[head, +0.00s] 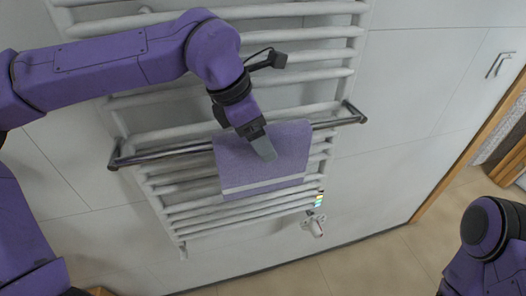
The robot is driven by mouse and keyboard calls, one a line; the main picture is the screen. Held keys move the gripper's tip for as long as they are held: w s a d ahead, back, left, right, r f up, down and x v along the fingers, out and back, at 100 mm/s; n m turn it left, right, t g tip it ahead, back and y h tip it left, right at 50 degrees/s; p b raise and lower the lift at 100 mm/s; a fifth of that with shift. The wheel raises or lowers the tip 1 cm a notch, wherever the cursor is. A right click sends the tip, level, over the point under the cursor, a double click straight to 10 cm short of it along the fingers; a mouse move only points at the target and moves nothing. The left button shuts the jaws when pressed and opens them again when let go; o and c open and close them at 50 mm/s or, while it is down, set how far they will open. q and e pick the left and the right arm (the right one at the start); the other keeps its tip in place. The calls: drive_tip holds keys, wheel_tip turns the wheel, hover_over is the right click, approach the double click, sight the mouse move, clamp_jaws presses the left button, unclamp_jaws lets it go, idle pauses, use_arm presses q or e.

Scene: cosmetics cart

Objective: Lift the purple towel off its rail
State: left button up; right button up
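The purple towel (254,175) hangs folded over a dark metal rail (170,154). The rail stands in front of a white ladder-style radiator. The towel has a pale stripe near its lower edge.
The white radiator (311,75) fills the wall behind the rail. A white valve (316,227) sits below its lower right end. A door handle (499,64) and a wooden door frame (440,180) are at the right. Open tiled floor (365,262) lies below.

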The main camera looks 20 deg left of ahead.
use_arm(q)
drive_tip(key=shift+w+d+f, duration=0.1)
drive_tip(key=shift+d+f, duration=0.2)
drive_tip(key=shift+f, duration=0.35)
drive_tip(key=shift+f, duration=0.25)
drive_tip(key=c, duration=1.2)
wheel_tip(320, 180, up, 19)
drive_tip(key=shift+c, duration=0.2)
drive_tip(key=s+a+b, duration=0.3)
drive_tip(key=s+a, duration=0.7)
drive_tip(key=a, duration=0.4)
drive_tip(key=shift+s+a+f, duration=0.25)
drive_tip(key=shift+s+a, duration=0.05)
drive_tip(key=shift+s, duration=0.05)
